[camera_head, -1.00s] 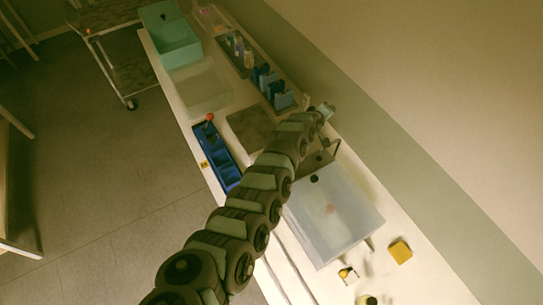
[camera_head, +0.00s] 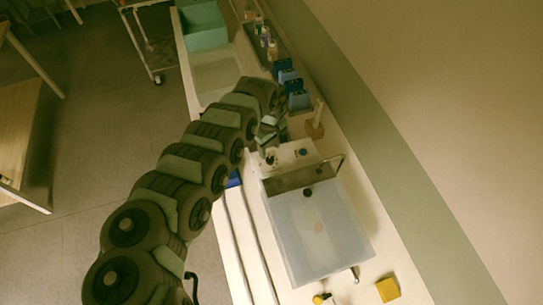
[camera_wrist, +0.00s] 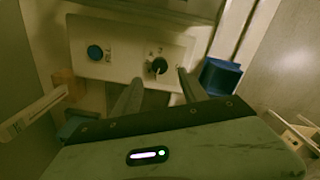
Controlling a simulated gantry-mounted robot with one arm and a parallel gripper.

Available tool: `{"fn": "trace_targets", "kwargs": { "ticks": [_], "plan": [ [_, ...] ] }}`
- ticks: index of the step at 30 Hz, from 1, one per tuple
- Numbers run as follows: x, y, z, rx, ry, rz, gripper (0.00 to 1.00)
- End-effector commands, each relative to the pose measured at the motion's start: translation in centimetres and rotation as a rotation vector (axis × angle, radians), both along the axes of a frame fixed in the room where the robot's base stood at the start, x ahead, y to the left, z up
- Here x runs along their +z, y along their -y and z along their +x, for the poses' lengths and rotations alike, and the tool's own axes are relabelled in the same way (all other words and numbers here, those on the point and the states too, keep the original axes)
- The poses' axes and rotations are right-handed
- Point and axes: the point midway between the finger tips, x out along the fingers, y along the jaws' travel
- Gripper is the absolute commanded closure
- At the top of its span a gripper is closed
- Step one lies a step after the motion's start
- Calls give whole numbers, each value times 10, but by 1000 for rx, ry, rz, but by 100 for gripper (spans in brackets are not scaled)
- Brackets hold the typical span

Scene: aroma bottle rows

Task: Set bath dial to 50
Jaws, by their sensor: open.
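The bath (camera_head: 325,235) is a translucent tank with a dark strip at its far end. Its pale control panel (camera_head: 290,157) lies just beyond that end. In the wrist view the panel (camera_wrist: 125,52) carries a round blue button (camera_wrist: 95,52) at left and a dark dial (camera_wrist: 159,66) with a pale pointer mark at right. The scale marks are too small to read. My gripper (camera_wrist: 160,78) is open, with one finger on each side of the dial in the picture. Contact cannot be told. In the head view my arm partly hides the gripper (camera_head: 268,142) beside the panel.
A blue tray (camera_wrist: 220,76) sits close right of my fingers. Blue racks (camera_head: 290,85) and bottles (camera_head: 267,40) stand farther back. A wooden stand (camera_head: 315,128) is right of the panel. A yellow block (camera_head: 388,289) lies in front. The wall bounds the right side.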

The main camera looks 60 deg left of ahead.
Motion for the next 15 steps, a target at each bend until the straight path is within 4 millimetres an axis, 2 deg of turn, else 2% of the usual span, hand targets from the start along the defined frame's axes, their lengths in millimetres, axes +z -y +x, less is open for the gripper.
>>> {"fn": "trace_targets", "kwargs": {
  "ticks": [3, 9, 15],
  "plan": [
    [-25, 3, 2, -1, 0, -5, 50],
    [-54, 2, 1, 0, 0, -3, 50],
    [-66, 0, 0, 0, -1, 1, 50]
  ]
}}
